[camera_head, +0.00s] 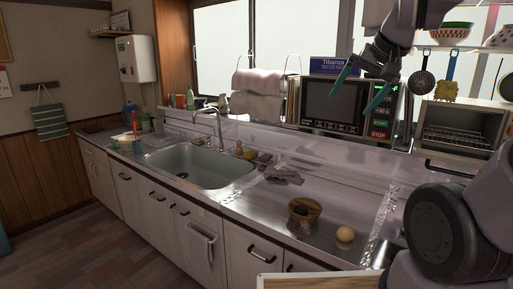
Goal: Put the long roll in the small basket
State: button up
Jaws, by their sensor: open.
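A small brown basket (303,217) stands on the steel counter, right of the sink. Something dark shows inside it, too small to make out. A small, rounded, light-brown thing (345,234) lies on the counter just right of the basket, apart from it. It looks round from here, and I cannot tell whether it is a roll. No clearly long roll can be made out. My gripper (350,105) is at the upper right, its two teal fingers spread and empty. In the picture it is in front of the microwave, well above the basket.
A crumpled grey thing (284,174) lies behind the basket. The sink (199,165) is to the left. A microwave (331,106) and a toaster oven (464,124) stand along the back. The counter around the basket is mostly clear.

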jog(key=s+d+r, duration=0.1)
jog(key=s+d, duration=0.1)
jog(key=s, duration=0.5)
jog(key=shift+r, duration=0.25)
